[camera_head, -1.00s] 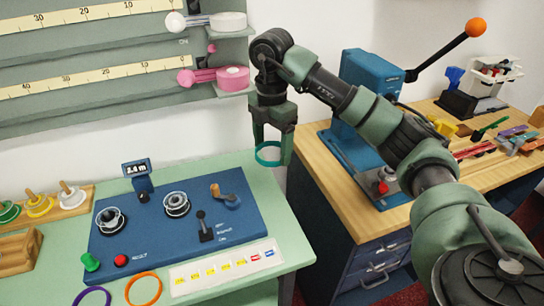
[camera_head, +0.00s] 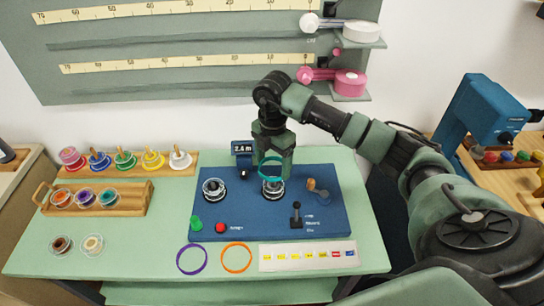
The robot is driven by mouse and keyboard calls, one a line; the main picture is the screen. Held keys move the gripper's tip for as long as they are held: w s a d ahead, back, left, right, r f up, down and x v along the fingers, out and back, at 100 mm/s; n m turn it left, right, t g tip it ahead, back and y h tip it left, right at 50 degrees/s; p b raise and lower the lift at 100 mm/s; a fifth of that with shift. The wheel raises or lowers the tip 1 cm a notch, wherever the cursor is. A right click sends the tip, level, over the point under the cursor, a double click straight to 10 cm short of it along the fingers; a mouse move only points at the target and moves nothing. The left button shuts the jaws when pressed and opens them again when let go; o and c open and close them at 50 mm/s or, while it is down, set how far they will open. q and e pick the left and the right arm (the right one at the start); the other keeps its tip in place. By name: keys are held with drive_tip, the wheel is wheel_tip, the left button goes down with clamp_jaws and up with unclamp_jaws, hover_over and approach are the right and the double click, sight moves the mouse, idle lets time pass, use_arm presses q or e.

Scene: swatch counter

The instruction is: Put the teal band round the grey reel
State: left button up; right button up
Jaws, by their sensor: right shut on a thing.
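The teal band (camera_head: 270,158) is in my right gripper (camera_head: 273,161), which points down over the blue winding machine (camera_head: 330,222). The band appears above and partly in front of a clear-flanged, greyish reel (camera_head: 272,189) on the machine's right spindle. I cannot tell whether the band touches this reel or goes round it. A similar greyish reel (camera_head: 213,190) sits on the left spindle. A white-grey reel (camera_head: 180,160) stands on the peg rack at the back left. My left gripper is not in view.
A purple band (camera_head: 192,259) and an orange band (camera_head: 236,257) lie in front of the machine, beside a label strip (camera_head: 308,254). A wooden tray (camera_head: 135,205) of reels stands left. A small display (camera_head: 242,148) and a crank (camera_head: 318,188) stand near the right gripper. Shelves (camera_head: 350,97) are above.

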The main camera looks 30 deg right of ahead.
sight(273, 181)
drive_tip(key=shift+s+f+b, duration=0.1)
drive_tip(key=shift+f+b, duration=0.45)
drive_tip(key=shift+f, duration=0.3)
wheel_tip(273, 181, down, 3)
drive_tip(key=shift+r+b, duration=0.1)
drive_tip(key=shift+b, duration=1)
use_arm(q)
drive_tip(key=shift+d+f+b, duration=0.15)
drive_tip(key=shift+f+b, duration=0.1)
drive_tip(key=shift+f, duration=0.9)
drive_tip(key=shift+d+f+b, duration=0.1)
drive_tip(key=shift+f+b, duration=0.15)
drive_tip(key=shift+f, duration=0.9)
use_arm(e)
drive_tip(key=shift+f, duration=0.7)
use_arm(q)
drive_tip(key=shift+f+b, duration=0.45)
use_arm(e)
drive_tip(key=shift+f, duration=0.8)
drive_tip(key=o, duration=1.4)
drive_tip(key=shift+r, duration=0.1)
